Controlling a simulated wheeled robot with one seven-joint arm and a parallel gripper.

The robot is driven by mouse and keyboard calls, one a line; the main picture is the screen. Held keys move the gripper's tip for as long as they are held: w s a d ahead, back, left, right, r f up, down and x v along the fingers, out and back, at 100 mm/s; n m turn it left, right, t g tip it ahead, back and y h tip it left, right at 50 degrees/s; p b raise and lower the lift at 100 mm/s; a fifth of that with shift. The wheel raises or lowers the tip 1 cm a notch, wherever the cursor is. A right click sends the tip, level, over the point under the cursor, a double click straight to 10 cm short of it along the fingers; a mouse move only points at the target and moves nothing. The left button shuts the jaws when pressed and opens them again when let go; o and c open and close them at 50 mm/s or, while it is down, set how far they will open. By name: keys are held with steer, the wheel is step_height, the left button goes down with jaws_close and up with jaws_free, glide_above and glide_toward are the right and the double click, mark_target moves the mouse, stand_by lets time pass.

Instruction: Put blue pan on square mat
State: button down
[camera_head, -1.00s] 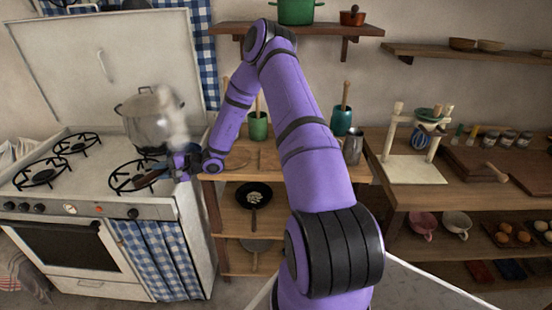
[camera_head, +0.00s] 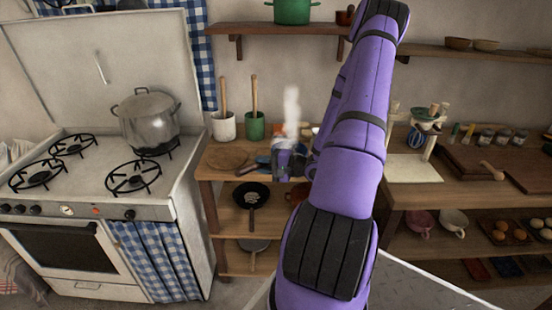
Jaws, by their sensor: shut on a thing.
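My gripper (camera_head: 282,162) is shut on the blue pan (camera_head: 263,160), which shows only as a small blue patch beside the jaws. The gripper and my arm hide most of the pan. Steam rises just above it. The gripper is in front of the wooden shelf unit's top; I cannot tell its exact height above that top. The square mat (camera_head: 412,168), flat and cream-coloured, lies on the right wooden counter, to the right of my gripper.
A large grey lidded pot (camera_head: 149,120) stands on a back burner of the stove (camera_head: 100,185). The front burner (camera_head: 133,177) is bare. Utensil pots (camera_head: 255,126) stand on the shelf top. A mixer-like stand (camera_head: 428,130) is behind the mat, and a wooden board (camera_head: 480,160) lies to its right.

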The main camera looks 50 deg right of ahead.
steer(key=shift+s+d+r, duration=0.1)
steer(key=shift+s+d, duration=0.05)
steer(key=shift+s, duration=0.25)
steer(key=shift+d, duration=0.15)
steer(key=shift+w+d+f, duration=0.8)
steer(key=shift+w+d, duration=0.55)
steer(key=shift+w, duration=0.9)
steer(key=shift+w+d+f, duration=0.85)
steer(key=shift+w+d, duration=0.45)
steer(key=shift+w, duration=0.9)
steer(key=shift+w+d+f, duration=0.8)
steer(key=shift+w+d, duration=0.55)
steer(key=shift+w, duration=0.9)
steer(key=shift+f, duration=0.1)
steer(key=c, duration=0.9)
jaws_free()
steer(key=shift+c, duration=0.2)
